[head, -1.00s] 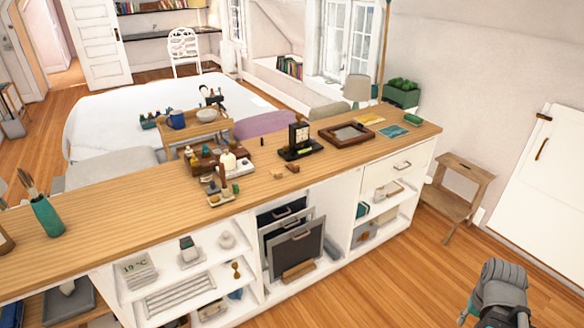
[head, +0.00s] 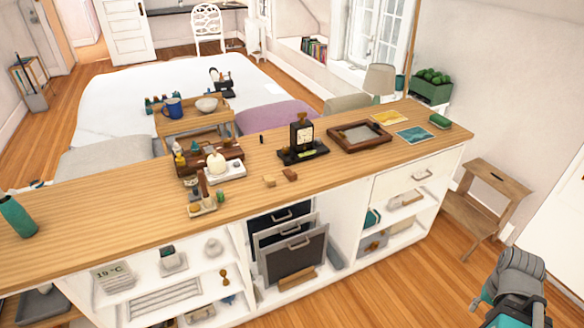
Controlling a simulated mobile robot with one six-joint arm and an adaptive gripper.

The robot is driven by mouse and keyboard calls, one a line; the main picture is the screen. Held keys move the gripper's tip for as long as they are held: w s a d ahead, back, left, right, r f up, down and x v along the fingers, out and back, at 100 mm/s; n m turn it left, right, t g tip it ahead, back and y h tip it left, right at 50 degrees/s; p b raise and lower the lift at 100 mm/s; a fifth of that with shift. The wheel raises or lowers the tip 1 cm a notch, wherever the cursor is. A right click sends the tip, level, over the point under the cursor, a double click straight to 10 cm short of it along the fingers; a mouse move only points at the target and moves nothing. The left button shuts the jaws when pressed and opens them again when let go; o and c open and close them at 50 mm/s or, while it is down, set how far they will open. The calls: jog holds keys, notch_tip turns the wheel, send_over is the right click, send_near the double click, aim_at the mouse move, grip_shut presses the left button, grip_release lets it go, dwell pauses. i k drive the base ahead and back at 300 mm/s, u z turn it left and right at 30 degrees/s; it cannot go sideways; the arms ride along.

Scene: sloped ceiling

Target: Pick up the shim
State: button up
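Two small wooden pieces lie on the long wooden counter (head: 110,212), in front of a black stand with a square dial. One is a pale tan block (head: 269,181); the other is a darker reddish-brown block (head: 290,174) just to its right. Either could be the shim; they are too small to tell which. Both lie apart from other things. Part of my arm shows at the bottom right, away from the counter over the floor. My gripper's fingertips are not visible.
The black dial stand (head: 302,140), a dark tray (head: 359,136) and a cluttered brown caddy (head: 208,158) stand around the blocks. Shelves and dark drawers fill the counter's front. A wooden stool (head: 487,205) stands at its right end. Floor in front is clear.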

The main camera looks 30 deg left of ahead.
aim_at(291, 176)
jog(key=u, duration=0.2)
jog(key=i, duration=0.85)
jog(key=u, duration=0.7)
jog(key=i, duration=0.6)
jog(key=u, duration=0.75)
jog(key=i, duration=0.45)
jog(key=u, duration=0.25)
jog(key=k, duration=0.9)
jog(key=u, duration=0.1)
jog(key=i, duration=0.15)
jog(key=u, duration=0.05)
